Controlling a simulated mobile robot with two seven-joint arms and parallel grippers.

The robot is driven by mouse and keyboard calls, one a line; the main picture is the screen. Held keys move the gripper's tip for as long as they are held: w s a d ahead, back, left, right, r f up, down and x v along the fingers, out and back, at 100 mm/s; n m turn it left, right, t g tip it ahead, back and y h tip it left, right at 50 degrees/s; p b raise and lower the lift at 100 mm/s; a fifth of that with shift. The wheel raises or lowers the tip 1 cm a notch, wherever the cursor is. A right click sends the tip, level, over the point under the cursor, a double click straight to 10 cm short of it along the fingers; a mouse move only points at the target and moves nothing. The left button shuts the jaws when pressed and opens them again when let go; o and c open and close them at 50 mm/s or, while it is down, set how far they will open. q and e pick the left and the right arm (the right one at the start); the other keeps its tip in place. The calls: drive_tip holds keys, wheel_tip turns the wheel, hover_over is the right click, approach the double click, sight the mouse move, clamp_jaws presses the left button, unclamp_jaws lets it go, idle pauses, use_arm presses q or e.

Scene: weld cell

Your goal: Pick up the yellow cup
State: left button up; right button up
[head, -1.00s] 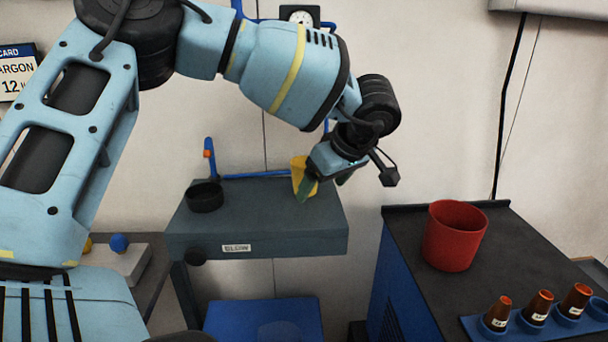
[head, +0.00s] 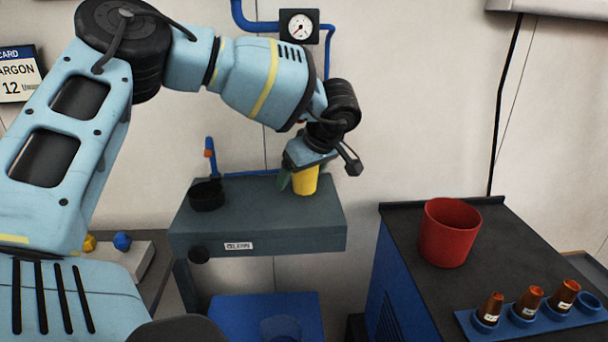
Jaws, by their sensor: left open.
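The yellow cup (head: 306,181) stands upright on the grey bench top, toward its right half. Its upper part is hidden behind my left gripper. My left gripper (head: 298,178) is open at the cup, with one greenish finger showing along the cup's left side. The other finger is mostly hidden, so I cannot tell whether the fingers touch the cup. My right gripper is not in view.
A dark round dish (head: 207,196) sits on the left of the grey bench (head: 258,216). A red bucket (head: 449,232) and a blue rack (head: 472,326) with several brown bottles stand on the dark cabinet at right. A gauge (head: 299,26) hangs on the wall.

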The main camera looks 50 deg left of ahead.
use_arm(q)
drive_tip(key=shift+c, duration=0.4)
drive_tip(key=c, duration=1.1)
drive_tip(key=shift+o, duration=0.2)
